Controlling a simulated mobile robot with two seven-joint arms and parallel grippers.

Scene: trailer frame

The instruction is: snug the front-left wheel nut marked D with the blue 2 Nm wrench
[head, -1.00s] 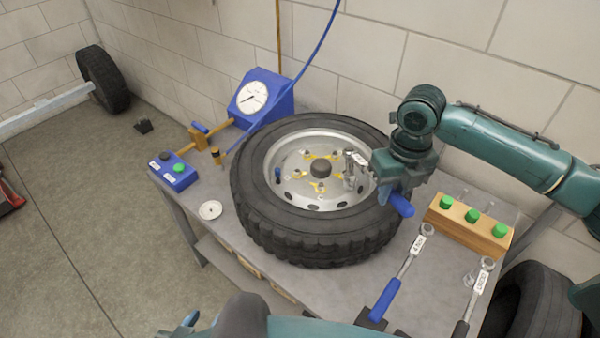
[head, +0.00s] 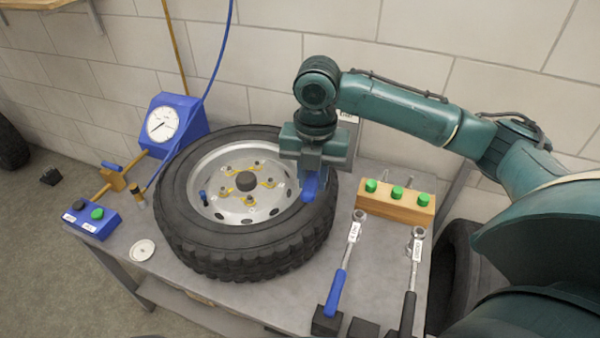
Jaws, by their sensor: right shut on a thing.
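My right gripper (head: 314,165) is shut on the blue handle (head: 309,188) of a wrench, above the right side of the tyre. A white label (head: 347,116) shows behind the gripper; its text is unreadable and most of the wrench is hidden. The wheel (head: 247,205) lies flat on the bench, its steel rim (head: 243,212) facing up. Several studs or nuts with yellow marks surround the dark hub cap (head: 247,181). I cannot read a letter D. The wrench is away from the hub. My left gripper is not in view.
A gauge (head: 163,124), a blue button box (head: 91,220) and a white disc (head: 142,250) stand left.

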